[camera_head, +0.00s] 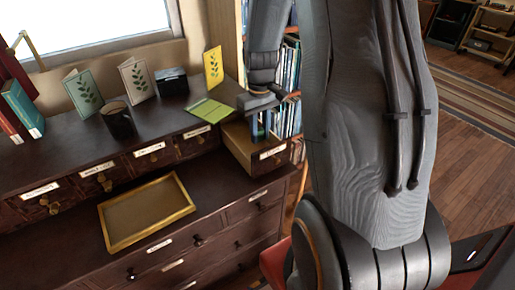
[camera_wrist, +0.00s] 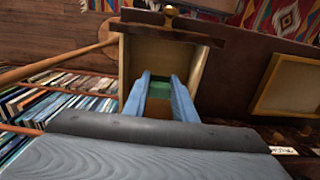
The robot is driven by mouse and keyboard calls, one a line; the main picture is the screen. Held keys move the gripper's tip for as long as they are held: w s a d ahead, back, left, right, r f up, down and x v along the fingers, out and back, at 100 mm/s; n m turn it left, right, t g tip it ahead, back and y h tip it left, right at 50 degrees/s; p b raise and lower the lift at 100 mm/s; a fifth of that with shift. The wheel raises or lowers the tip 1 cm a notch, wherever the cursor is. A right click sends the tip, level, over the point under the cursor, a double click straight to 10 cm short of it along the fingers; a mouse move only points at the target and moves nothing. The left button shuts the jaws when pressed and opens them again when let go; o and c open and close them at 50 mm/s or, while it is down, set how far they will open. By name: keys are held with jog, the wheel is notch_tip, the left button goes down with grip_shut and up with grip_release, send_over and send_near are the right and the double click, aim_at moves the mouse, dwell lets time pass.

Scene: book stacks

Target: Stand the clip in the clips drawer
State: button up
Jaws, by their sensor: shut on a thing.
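My gripper (camera_wrist: 161,80) shows in the wrist view with its two blue-grey fingers pointing down into an open wooden drawer (camera_wrist: 194,82). A small green thing (camera_wrist: 160,87), seemingly the clip, is held between the fingers. Its lower part and whether it touches the drawer floor cannot be told. In the head view the same drawer (camera_head: 238,146) is pulled out at the right end of the small drawer row. It bears a white label (camera_head: 272,152), too small to read.
An empty wooden-rimmed tray (camera_head: 147,240) lies on the lower ledge. A dark mug (camera_head: 118,124), several leaf-print cards (camera_head: 137,80), a dark box (camera_head: 171,82) and a green booklet (camera_head: 210,110) stand or lie on the cabinet top. Bookshelves (camera_wrist: 60,102) flank the open drawer.

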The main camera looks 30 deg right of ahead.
jog(key=shift+f+p, duration=0.35)
jog(key=shift+f, duration=2.95)
jog(key=shift+f, duration=0.2)
jog(key=o, duration=1)
jog(key=shift+r, duration=0.1)
